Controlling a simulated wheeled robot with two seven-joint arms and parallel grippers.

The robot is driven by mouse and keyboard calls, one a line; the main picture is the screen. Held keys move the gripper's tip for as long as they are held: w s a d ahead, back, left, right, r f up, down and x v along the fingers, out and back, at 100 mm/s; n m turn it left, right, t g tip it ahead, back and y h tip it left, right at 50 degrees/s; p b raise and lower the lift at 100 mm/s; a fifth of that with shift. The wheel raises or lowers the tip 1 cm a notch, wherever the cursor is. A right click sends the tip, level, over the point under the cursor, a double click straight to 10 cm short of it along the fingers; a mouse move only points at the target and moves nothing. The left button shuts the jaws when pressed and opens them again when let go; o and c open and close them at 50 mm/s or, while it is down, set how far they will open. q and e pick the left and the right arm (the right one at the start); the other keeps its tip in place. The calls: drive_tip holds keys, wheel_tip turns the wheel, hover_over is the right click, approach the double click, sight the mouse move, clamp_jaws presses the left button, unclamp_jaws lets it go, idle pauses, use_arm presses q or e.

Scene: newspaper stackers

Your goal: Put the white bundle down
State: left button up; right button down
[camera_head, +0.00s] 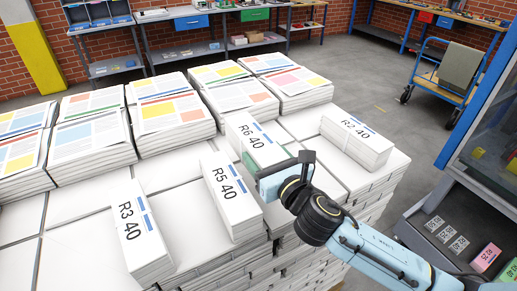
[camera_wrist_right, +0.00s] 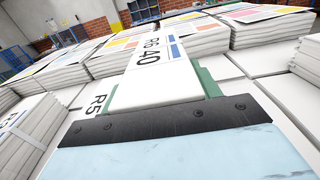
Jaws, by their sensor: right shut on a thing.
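The white bundle labelled R6 40 (camera_head: 254,137) is in my right gripper (camera_head: 257,167), at the middle of the large pallet stack. In the right wrist view the same bundle (camera_wrist_right: 160,72) lies between the green finger pads (camera_wrist_right: 166,90), label up. The gripper is shut on its near end. The bundle's underside is hidden, so I cannot tell whether it touches the white layer (camera_head: 170,180) below. My left gripper is not in view.
White bundles R5 40 (camera_head: 231,197) and R3 40 (camera_head: 141,232) lie left of my arm, and R2 40 (camera_head: 357,138) lies to the right. Printed newspaper piles (camera_head: 170,113) line the back. A blue cart (camera_head: 450,75) stands at the far right.

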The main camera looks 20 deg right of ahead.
drive_tip(key=shift+w+f+b, duration=0.15)
drive_tip(key=shift+f+b, duration=0.4)
drive_tip(key=shift+f, duration=1.65)
drive_tip(key=c, duration=0.8)
unclamp_jaws()
drive_tip(key=shift+f, duration=0.3)
drive_tip(key=o, duration=0.4)
